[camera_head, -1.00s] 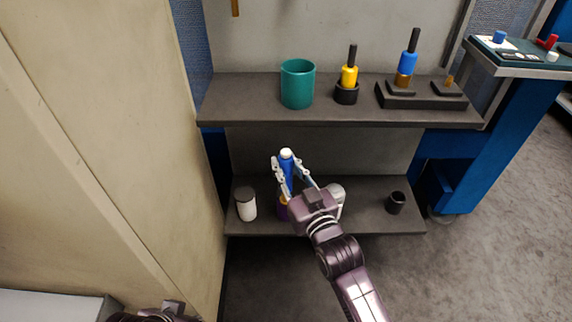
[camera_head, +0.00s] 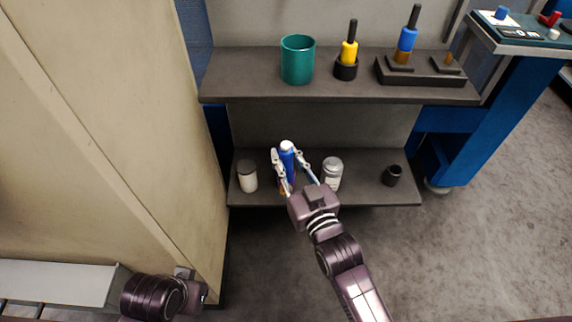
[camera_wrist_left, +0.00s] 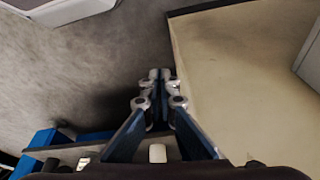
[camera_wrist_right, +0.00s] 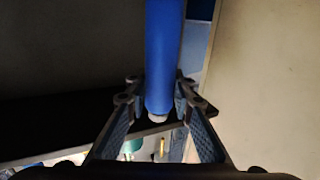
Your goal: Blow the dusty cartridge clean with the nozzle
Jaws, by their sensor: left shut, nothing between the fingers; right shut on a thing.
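My right gripper (camera_head: 290,164) is shut on a blue cylinder with a white top (camera_head: 287,150), upright over the lower shelf. The right wrist view shows the blue cylinder (camera_wrist_right: 163,55) between the fingers (camera_wrist_right: 160,88). A small purple and orange patch shows low between the fingers; I cannot tell whether it is part of the cylinder or a separate thing. My left gripper (camera_wrist_left: 159,76) is shut and empty, its fingertips together, away from the shelves; its arm shows at the lower left in the head view. I cannot tell which thing is the dusty cartridge or the nozzle.
The lower shelf (camera_head: 375,192) holds a white jar (camera_head: 247,177), a silver can (camera_head: 332,174) and a black cup (camera_head: 391,176). The upper shelf (camera_head: 240,85) holds a teal cup (camera_head: 297,62), a yellow tool (camera_head: 349,53) and a blue tool (camera_head: 407,40). A beige panel (camera_head: 110,150) stands at left.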

